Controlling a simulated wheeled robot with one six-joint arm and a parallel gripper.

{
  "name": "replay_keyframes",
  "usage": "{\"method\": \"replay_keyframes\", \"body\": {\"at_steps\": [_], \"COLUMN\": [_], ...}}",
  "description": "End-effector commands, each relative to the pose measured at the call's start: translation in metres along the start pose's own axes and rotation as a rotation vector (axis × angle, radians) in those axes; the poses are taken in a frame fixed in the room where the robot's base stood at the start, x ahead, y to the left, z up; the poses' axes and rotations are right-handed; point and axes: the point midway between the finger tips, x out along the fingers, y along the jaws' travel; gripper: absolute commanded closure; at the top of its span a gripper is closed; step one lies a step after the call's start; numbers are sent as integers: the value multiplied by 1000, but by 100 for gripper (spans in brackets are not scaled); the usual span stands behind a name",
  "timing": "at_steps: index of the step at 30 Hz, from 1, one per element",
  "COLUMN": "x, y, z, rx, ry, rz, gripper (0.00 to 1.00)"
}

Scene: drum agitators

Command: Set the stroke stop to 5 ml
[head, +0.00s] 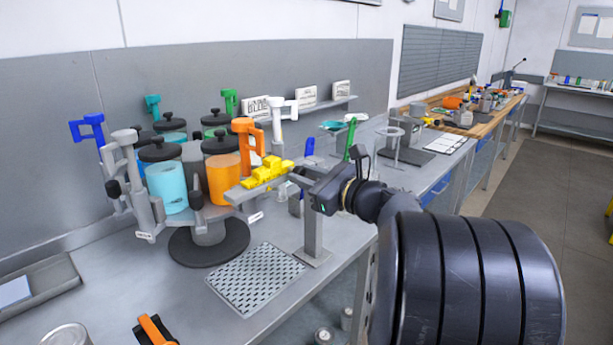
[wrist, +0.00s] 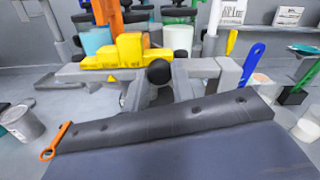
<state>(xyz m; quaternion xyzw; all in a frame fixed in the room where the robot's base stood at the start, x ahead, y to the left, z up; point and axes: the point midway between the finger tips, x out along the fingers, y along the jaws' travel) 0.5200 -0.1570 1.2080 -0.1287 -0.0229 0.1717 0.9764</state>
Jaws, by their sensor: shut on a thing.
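A yellow stepped block (head: 266,172), which looks like the stroke stop, lies along a light grey bar in front of the orange drum (head: 222,178). In the wrist view the block (wrist: 115,55) sits just beyond a round black knob (wrist: 158,71). My gripper (head: 302,178) reaches in from the right at the block's right end. In the wrist view its grey fingers (wrist: 158,76) meet around the knob, so it appears shut on it. The fingers partly hide the bar and the knob's mount. No scale reading is legible.
A carousel on a round dark base (head: 209,243) carries several drums and coloured handles. A perforated plate (head: 255,278) lies in front. A grey tray (head: 62,272) is at left, and a ring stand (head: 391,145) stands behind my arm.

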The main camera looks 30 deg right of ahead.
Motion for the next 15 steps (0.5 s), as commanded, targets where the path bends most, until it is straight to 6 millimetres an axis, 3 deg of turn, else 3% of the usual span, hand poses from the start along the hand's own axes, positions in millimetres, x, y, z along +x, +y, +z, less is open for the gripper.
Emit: {"method": "replay_keyframes", "body": {"at_steps": [8, 15], "x": [0, 0], "y": [3, 28], "z": [0, 7], "rx": [-1, -3], "ry": [0, 0], "rz": [1, 2], "gripper": [100, 100]}}
